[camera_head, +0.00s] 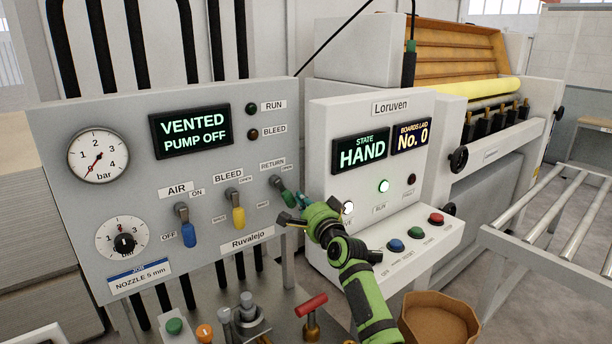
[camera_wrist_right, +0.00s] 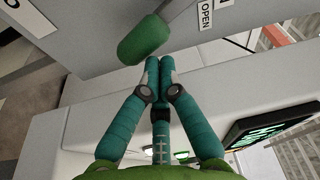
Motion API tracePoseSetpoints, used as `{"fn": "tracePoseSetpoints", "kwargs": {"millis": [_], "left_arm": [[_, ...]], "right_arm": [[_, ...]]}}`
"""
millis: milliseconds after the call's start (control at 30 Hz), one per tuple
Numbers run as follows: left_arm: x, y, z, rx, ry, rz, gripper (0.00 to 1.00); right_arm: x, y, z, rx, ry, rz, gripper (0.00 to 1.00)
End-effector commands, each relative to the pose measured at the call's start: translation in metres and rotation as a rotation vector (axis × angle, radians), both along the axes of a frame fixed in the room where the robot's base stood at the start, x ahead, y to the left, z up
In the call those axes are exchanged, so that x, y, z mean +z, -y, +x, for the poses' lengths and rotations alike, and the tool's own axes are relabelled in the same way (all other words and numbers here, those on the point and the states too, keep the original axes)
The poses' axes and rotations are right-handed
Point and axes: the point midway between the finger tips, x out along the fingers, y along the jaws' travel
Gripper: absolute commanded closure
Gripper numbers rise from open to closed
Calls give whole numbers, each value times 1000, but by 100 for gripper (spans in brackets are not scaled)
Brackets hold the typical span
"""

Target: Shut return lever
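The return lever (camera_head: 286,194) is a green-handled lever under the RETURN label, at the right end of the grey Ruvalejo panel (camera_head: 120,225). Its handle slants down to the right. An OPEN label is above right of it, and a small label is below left. In the right wrist view the green handle (camera_wrist_right: 143,40) is just beyond and left of the fingertips. My right gripper (camera_head: 299,203) is beside the handle's lower end, and in the wrist view its teal fingers (camera_wrist_right: 159,66) are together with nothing between them. Contact with the handle is unclear. My left gripper is out of view.
The blue AIR lever (camera_head: 186,226) and yellow BLEED lever (camera_head: 238,211) are left of the return lever. The display (camera_head: 191,134) reads VENTED, PUMP OFF. The white Loruven console (camera_head: 319,128) is close on the right. A red-handled valve (camera_head: 311,306) is below.

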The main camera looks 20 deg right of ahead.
Motion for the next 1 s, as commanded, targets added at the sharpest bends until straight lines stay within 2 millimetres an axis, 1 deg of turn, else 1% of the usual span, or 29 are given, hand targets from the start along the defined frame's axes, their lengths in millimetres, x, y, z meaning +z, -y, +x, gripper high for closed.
{"fn": "tracePoseSetpoints", "kwargs": {"millis": [200,1000], "left_arm": [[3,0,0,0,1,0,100],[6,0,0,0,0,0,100]], "right_arm": [[-1,-2,0,1,-15,41,100],[-9,-4,-1,0,-14,39,100]]}}
